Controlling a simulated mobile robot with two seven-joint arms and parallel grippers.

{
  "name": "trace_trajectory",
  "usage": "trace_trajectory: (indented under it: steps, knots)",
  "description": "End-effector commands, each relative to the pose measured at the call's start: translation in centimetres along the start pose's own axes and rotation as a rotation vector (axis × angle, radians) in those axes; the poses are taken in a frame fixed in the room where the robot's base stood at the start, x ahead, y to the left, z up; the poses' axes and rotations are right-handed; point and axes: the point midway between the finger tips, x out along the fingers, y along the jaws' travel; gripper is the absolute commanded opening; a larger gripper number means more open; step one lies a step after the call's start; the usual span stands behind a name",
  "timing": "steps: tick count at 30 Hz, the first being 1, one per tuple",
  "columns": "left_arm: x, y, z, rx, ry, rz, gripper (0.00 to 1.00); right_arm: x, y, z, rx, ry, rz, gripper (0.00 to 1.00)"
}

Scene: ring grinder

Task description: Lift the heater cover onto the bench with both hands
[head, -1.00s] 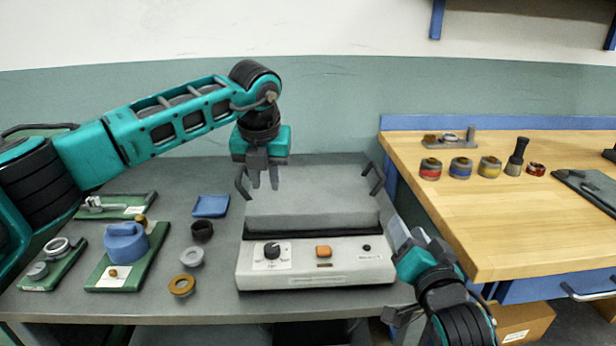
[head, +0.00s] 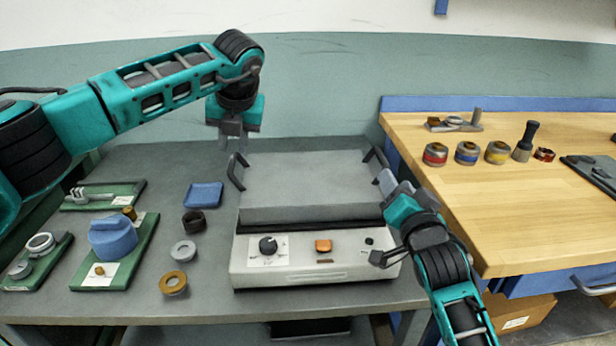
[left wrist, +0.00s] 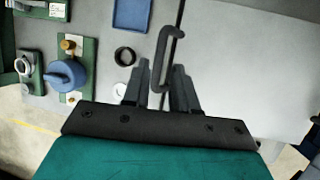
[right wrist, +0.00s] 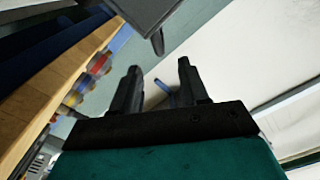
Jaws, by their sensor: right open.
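The grey heater cover (head: 310,185) sits on the white heater base (head: 345,270), with a dark handle at each side. My left gripper (head: 234,140) is above the left handle (head: 237,170). In the left wrist view that handle (left wrist: 168,60) shows between the open fingers; I cannot tell whether it touches them. My right gripper (head: 383,182) is open beside the cover's right side, near the right handle (head: 377,160). In the right wrist view the cover (right wrist: 145,12) and a handle end (right wrist: 157,42) are beyond the open, empty fingers.
The wooden bench (head: 500,215) at the right has clear space at its front. Several coloured jars (head: 466,153) and a dark plate stand further back. Green fixtures (head: 140,250), a blue tray (head: 204,196) and loose rings (head: 173,283) lie on the grey table left of the heater.

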Motion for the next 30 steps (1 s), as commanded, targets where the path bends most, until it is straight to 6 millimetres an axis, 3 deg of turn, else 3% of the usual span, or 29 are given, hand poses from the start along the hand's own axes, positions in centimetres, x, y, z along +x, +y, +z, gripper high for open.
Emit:
trace_trajectory:
  steps: [6,15,30]
  knots:
    - [4.0,0.0,-0.1,0.0,0.003,0.001,0.27,4.0,-0.1,-0.1,-0.001,0.001,-0.001,0.44]
    - [7.7,-0.1,-0.1,0.0,0.002,0.0,0.27,7.7,-0.1,-0.1,-0.001,0.001,0.0,0.44]
    - [8.7,0.0,0.0,0.001,-0.001,0.0,0.27,8.7,0.0,0.0,0.001,0.0,0.0,0.44]
